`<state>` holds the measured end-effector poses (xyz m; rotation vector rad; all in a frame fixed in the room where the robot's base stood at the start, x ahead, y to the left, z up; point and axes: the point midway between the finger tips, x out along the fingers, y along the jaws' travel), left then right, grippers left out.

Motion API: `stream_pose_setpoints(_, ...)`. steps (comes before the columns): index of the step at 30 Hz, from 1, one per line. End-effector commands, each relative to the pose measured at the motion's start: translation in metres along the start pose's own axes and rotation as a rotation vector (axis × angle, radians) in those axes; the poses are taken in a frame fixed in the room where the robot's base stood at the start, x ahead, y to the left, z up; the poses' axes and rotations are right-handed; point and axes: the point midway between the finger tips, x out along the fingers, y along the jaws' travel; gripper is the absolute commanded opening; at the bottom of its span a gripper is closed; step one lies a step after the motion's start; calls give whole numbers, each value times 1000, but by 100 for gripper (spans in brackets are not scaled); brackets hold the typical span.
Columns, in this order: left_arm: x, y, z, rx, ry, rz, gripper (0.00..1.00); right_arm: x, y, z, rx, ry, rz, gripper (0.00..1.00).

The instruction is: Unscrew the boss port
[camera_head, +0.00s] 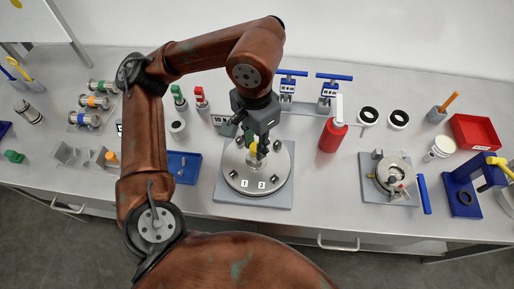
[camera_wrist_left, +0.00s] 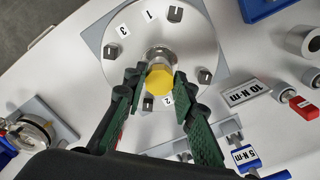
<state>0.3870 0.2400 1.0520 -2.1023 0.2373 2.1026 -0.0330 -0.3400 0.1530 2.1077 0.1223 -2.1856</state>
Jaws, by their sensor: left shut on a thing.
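A round metal lid (camera_head: 238,180) sits on a grey square base plate (camera_head: 224,196) in the middle of the bench. It has numbered labels and several dark square-headed fasteners around its rim. The boss port (camera_wrist_left: 159,80) stands at the lid's centre and shows a yellow hexagonal top in the left wrist view. My left gripper (camera_head: 257,150) is over the lid's centre, pointing down. In the left wrist view its green-padded fingers are on either side of the yellow top, shut on it. In the head view the fingers mostly hide the port. My right gripper is not in view.
Blue-handled torque tools (camera_head: 288,86) stand behind the lid, with a red bottle (camera_head: 333,134) to the right. A blue tray (camera_head: 184,166) lies to the left. A clamped fixture (camera_head: 392,175) stands farther right. Bench is clear between lid and fixture.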

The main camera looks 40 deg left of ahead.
Motion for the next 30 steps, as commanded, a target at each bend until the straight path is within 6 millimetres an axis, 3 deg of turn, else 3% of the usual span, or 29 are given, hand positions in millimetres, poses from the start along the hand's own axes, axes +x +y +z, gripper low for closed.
stream_pose_setpoints(12, -1, 1, 0, -415, 0, 0, 0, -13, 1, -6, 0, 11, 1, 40)
stream_pose_setpoints(24, 0, 2, 0, -470, -1, 1, 0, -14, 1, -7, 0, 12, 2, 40)
stream_pose_setpoints(30, -2, 2, 0, -707, 0, 0, 0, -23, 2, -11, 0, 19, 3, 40)
